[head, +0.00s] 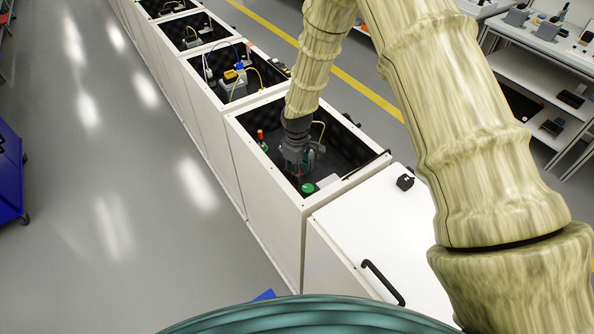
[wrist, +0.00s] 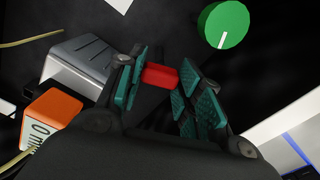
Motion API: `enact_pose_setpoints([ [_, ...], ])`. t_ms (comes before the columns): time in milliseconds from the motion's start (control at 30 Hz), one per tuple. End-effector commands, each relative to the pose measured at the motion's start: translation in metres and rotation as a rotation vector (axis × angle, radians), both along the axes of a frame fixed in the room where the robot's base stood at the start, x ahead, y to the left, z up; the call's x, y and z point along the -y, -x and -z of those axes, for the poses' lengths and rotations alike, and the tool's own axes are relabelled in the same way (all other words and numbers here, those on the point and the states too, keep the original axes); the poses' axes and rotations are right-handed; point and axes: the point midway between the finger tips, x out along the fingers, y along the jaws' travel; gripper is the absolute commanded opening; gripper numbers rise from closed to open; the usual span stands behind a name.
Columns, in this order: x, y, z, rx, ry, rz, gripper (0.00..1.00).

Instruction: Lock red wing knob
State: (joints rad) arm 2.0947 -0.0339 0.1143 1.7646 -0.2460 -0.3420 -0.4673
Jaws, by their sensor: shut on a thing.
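The red wing knob (wrist: 159,76) shows in the wrist view as a small red bar between the teal finger pads. My gripper (wrist: 162,88) is closed around it, with one finger on each side. In the head view my gripper (head: 297,165) reaches down into an open white cabinet, and the knob is mostly hidden by it there. I cannot tell the knob's turn angle against its base.
A green round knob (wrist: 223,25) with a white mark sits close to the right. A grey block (wrist: 85,62) and an orange device (wrist: 52,112) are at left. The white cabinet wall (wrist: 285,122) is at right. A black-handled white lid (head: 380,235) lies in front.

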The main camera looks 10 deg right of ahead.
Motion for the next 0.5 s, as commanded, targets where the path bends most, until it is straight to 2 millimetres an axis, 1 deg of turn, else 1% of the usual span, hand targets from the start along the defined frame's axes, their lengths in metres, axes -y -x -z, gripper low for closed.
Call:
enact_pose_setpoints([
  [200, 0.0004, -0.0021, -0.0015, 0.005, 0.001, 0.179, 0.12],
  [500, 0.0004, -0.0024, -0.0020, 0.005, 0.000, 0.346, 0.12],
])
